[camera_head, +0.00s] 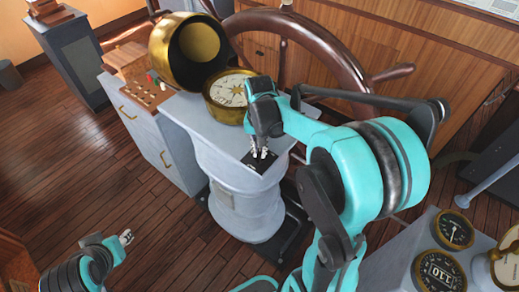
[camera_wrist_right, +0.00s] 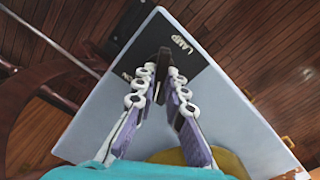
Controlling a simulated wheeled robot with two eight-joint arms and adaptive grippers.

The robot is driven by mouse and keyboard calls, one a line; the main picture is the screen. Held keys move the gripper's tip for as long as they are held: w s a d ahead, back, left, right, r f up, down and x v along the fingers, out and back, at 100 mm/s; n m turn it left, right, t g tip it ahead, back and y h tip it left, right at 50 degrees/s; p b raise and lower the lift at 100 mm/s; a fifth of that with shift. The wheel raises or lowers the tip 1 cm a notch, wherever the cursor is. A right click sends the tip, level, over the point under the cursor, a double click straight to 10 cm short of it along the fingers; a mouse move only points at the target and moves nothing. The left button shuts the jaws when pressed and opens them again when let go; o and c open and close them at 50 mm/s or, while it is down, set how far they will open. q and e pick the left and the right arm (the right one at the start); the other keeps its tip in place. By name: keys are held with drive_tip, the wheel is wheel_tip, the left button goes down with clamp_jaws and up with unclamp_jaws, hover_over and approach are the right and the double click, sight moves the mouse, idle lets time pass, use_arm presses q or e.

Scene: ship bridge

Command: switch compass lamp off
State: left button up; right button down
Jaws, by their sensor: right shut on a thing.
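The compass lamp switch (camera_wrist_right: 162,72) is a small dark lever on a black plate lettered LAMP (camera_wrist_right: 181,44) in the right wrist view. The plate (camera_head: 249,161) also shows on the pedestal top in the head view. My right gripper (camera_wrist_right: 163,80) is shut on the switch lever, its two fingertips on either side of it. In the head view the right gripper (camera_head: 260,153) points down at the plate and hides the lever. The brass compass (camera_head: 224,92) with a star dial sits behind it. My left gripper (camera_head: 126,237) is at lower left, away from the pedestal, its fingertips small.
A brass hood (camera_head: 173,58) stands open beside the compass. A wooden ship's wheel (camera_head: 325,47) rises behind the pedestal (camera_head: 238,200). A grey cabinet with a control box (camera_head: 146,92) is at left. Gauges (camera_head: 441,271) are at lower right. The floor at left is clear.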

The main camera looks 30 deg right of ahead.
sight(259, 152)
idle(0.5)
drive_tip(key=c, duration=1.6)
unclamp_jaws()
wheel_tip(259, 152, up, 12)
drive_tip(key=s+a+f+n+t+b, duration=0.2)
drive_tip(key=s+a+f+b, duration=0.1)
drive_tip(key=f, duration=0.2)
drive_tip(key=s+a+f+n+t+b, duration=0.2)
drive_tip(key=s+a+f+n+b, duration=0.1)
drive_tip(key=s+f, duration=0.1)
drive_tip(key=s+a+f+n+t+b, duration=0.2)
drive_tip(key=s+a+f+t+b, duration=0.1)
drive_tip(key=f, duration=0.3)
drive_tip(key=shift+s+a+f+n, duration=0.25)
drive_tip(key=shift+s+a+n, duration=0.05)
drive_tip(key=shift+s+a, duration=0.25)
